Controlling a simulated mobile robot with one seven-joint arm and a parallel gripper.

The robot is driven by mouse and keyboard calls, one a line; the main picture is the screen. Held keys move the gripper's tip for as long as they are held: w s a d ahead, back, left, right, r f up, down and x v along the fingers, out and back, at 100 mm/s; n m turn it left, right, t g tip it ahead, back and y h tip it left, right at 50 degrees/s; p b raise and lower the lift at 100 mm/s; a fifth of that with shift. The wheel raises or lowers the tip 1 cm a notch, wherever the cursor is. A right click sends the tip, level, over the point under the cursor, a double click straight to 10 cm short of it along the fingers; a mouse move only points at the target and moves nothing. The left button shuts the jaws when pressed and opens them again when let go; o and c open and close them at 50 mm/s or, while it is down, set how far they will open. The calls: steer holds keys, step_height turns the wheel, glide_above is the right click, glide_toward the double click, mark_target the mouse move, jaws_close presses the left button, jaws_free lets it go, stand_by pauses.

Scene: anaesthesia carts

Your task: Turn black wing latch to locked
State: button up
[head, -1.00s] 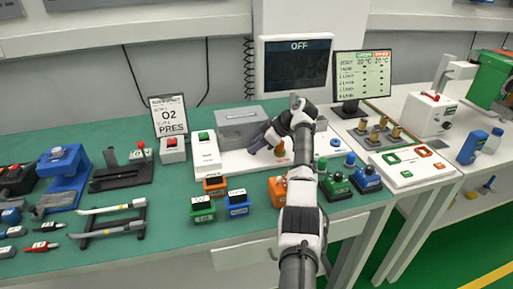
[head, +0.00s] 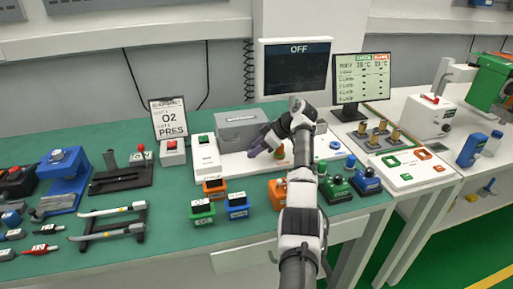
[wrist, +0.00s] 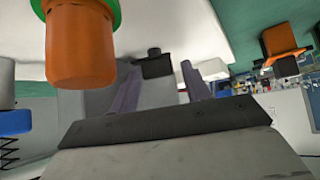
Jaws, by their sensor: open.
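My gripper (head: 257,150) is in front of the grey box (head: 240,127) on the white base. Its two purple fingers are apart and empty in the wrist view (wrist: 160,88). A small black piece with a round knob (wrist: 153,66), apparently the wing latch, shows beyond and between the fingertips, with a gap to them. I cannot tell its turned position. The latch cannot be made out in the head view, where my gripper and arm cover that area.
An orange cylinder with a green top (wrist: 80,45) is close beside my gripper. A white unit with a green button (head: 206,157) stands left of the grey box. Orange, green and blue blocks (head: 237,203) sit in front. A monitor reading OFF (head: 297,68) is behind.

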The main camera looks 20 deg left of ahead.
steer(key=shift+r+m+t+p, duration=0.15)
steer(key=shift+m+t+p, duration=0.15)
steer(key=shift+m+p, duration=0.15)
